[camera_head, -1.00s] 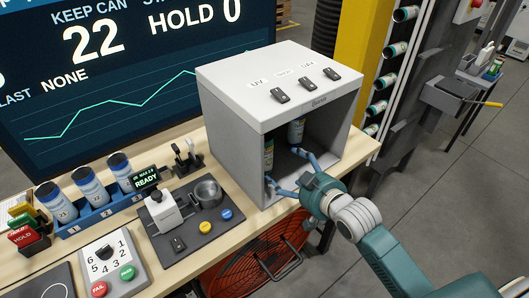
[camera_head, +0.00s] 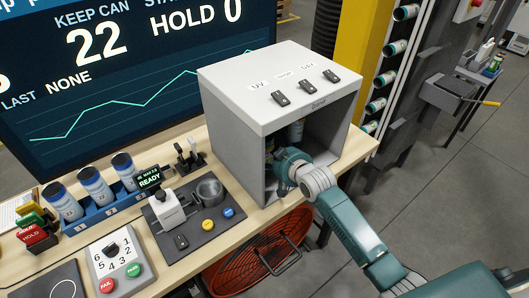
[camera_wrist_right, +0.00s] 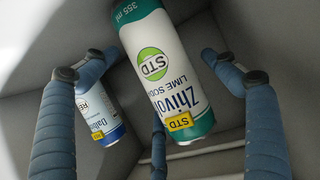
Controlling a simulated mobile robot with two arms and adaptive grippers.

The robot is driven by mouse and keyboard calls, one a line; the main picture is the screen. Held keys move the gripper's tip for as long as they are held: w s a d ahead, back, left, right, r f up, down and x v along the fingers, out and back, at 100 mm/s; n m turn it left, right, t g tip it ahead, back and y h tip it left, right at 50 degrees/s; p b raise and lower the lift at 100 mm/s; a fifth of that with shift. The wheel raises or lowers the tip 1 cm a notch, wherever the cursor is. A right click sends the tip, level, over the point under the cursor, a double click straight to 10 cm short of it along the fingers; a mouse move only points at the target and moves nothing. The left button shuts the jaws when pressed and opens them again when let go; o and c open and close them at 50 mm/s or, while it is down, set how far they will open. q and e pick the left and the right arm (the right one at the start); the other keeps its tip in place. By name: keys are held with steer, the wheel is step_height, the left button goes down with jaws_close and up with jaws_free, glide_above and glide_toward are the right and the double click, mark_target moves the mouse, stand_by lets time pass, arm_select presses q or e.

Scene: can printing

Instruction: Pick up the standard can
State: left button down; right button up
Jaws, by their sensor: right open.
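A white and green can with a round STD mark and a yellow STD tag (camera_wrist_right: 165,65) fills the middle of the right wrist view. My right gripper (camera_wrist_right: 160,58) is open, with its blue fingers on either side of this can; I cannot tell whether they touch it. A second can, white and blue with a yellow tag (camera_wrist_right: 103,115), stands behind the left finger, partly hidden. In the head view the right gripper (camera_head: 287,168) reaches into the grey box (camera_head: 235,150), and its fingers are mostly hidden. A can top (camera_head: 296,130) shows inside. My left gripper is out of view.
The box walls and roof close in around the right gripper. On the bench stand a blue rack (camera_head: 120,208) with several cans, a dark fixture plate (camera_head: 185,240) with a metal cup (camera_head: 209,191), and a dial panel (camera_head: 120,265). A red fan (camera_head: 260,250) is below.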

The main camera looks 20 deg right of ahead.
steer(key=c, duration=0.9)
steer(key=shift+c, duration=0.2)
